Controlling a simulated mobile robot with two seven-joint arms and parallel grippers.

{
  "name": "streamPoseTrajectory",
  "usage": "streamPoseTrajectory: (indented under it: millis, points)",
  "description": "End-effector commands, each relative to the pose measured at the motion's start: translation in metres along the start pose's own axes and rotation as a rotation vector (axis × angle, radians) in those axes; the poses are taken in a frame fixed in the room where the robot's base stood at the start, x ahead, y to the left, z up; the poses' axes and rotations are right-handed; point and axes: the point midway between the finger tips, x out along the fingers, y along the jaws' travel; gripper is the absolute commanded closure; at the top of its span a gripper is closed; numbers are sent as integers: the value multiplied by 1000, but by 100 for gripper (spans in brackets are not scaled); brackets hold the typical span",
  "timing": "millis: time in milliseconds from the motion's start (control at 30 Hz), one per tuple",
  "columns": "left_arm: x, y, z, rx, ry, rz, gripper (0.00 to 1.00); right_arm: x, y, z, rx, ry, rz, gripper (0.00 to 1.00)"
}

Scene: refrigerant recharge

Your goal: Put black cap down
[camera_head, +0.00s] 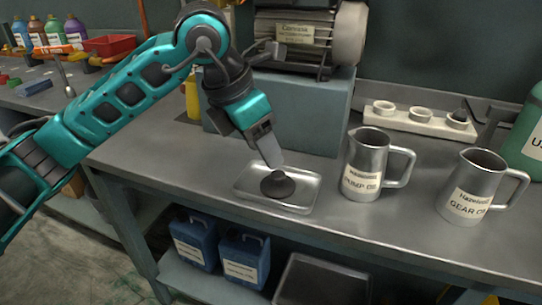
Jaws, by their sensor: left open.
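The black cap (278,185) sits in a shallow metal tray (249,192) on the grey workbench. It is a dark, round piece with a raised middle. My left gripper (272,163) reaches down from the upper left, with its fingertips just above the cap. The gripper is open, though the gap between its fingers is hard to see from this side. Whether a fingertip still touches the cap cannot be told. My right gripper is not in view.
A metal jug labelled pump oil (366,165) stands right of the tray, and a gear oil jug (471,187) farther right. A compressor (301,38) on a grey-blue block (318,115) stands behind. A white holder (420,120) lies at the back. The bench's front left is clear.

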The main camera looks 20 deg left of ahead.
Motion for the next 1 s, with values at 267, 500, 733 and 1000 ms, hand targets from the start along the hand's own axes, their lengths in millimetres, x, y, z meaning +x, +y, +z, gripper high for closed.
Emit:
streamPoseTrajectory:
  millis: [267,500,733,1000]
  points:
    - [-49,0,1,0,-1,1,47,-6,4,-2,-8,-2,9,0]
    - [-58,0,0,-1,0,0,47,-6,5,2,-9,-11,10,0]
    - [-58,0,0,-1,0,0,47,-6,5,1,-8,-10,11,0]
    - [-57,0,0,0,0,0,47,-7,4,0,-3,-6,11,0]
